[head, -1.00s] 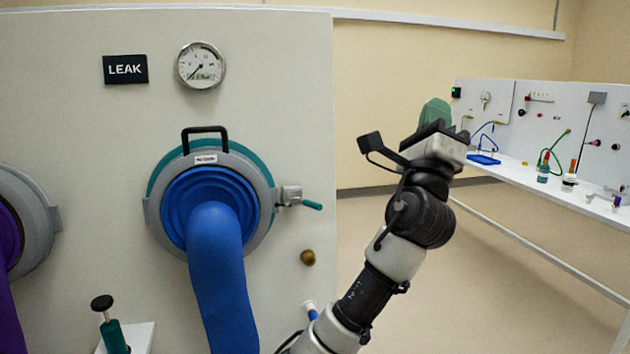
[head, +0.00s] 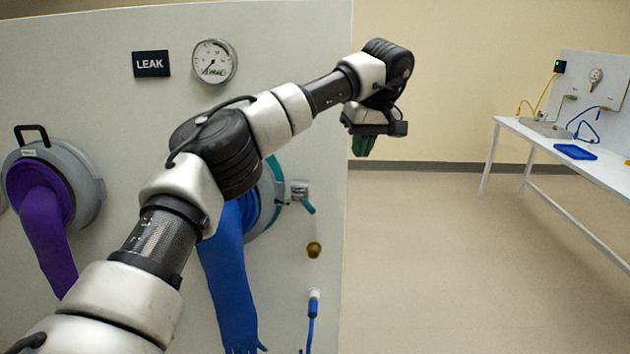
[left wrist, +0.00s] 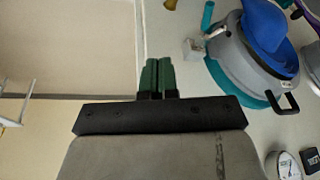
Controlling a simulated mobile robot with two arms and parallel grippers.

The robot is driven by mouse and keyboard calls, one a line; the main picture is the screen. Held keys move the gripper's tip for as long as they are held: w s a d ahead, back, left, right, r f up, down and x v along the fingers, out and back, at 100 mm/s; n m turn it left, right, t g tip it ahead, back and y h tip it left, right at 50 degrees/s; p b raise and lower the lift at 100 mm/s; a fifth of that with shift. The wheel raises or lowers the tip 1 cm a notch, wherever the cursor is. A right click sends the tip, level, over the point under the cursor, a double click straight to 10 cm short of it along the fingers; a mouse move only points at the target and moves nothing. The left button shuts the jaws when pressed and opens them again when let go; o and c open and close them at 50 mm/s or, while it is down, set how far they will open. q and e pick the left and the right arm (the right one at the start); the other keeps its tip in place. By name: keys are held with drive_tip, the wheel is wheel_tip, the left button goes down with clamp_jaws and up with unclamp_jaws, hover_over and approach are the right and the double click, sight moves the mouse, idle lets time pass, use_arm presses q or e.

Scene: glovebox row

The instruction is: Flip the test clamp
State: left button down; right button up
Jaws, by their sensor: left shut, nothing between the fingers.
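The test clamp (head: 300,191), a small metal block with a teal lever (head: 308,207), sits on the panel at the right side of the blue glove port. The lever slants down to the right. The clamp (left wrist: 193,48) and its lever (left wrist: 207,16) also show in the left wrist view. My left gripper (head: 363,145) has green fingers pointing down, near the panel's right edge, above and right of the clamp and apart from it. In the left wrist view its fingers (left wrist: 158,75) are together and empty. My right gripper is out of view.
My left arm covers much of the blue glove port (head: 268,205); its blue glove (head: 228,285) hangs below. A purple glove port (head: 85,190) is at left. A brass knob (head: 314,250) sits below the clamp. A white bench (head: 530,135) stands far right, with open floor between.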

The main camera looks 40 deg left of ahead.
use_arm(q)
drive_tip(key=s+a+r+g+y, duration=0.1)
drive_tip(key=s+a+r, duration=0.1)
drive_tip(key=a, duration=0.1)
drive_tip(key=p, duration=0.2)
approach(306, 204)
drive_tip(key=w+f, duration=0.2)
drive_tip(key=w, duration=0.1)
drive_tip(key=shift+n, duration=0.4)
drive_tip(key=f, duration=0.1)
drive_tip(key=s+a+f+p, duration=0.1)
drive_tip(key=f, duration=0.1)
drive_tip(key=s+f, duration=0.1)
drive_tip(key=shift+s+a+f, duration=0.1)
drive_tip(key=shift+a+f, duration=0.2)
drive_tip(key=shift+a, duration=0.05)
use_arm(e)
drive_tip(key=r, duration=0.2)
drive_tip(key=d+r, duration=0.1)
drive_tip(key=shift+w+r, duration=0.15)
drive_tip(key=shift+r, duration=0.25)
